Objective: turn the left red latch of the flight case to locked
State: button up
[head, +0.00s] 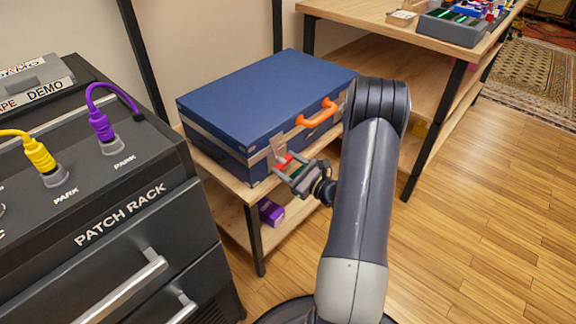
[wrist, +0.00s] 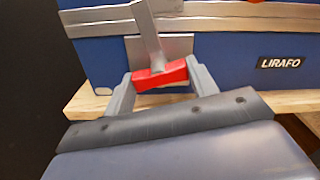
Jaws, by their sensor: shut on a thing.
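The blue flight case (head: 250,95) stands shut on a wooden shelf, with an orange handle (head: 317,114) on its front. Its left red latch (head: 284,161) is on the front face, left of the handle. In the wrist view the red latch (wrist: 160,76) lies nearly level, slightly tilted, below a silver strap (wrist: 147,32) that leans to the left. My gripper (head: 289,168) is at the latch, and the wrist view shows its two fingers (wrist: 161,84) closed on both ends of the red piece. The right latch is hidden behind my arm in the head view.
The patch rack (head: 120,200) with yellow and purple plugs stands to the left of the case. A wooden table (head: 420,35) with gear is at the back right. A purple box (head: 271,211) sits on the lower shelf. The floor at the right is clear.

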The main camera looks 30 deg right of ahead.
jog(key=shift+c, duration=0.9)
jog(key=shift+m+p, duration=0.55)
jog(key=shift+m, duration=1.05)
jog(key=o, duration=1)
jog(key=p+v, duration=0.2)
jog(key=v, duration=0.9)
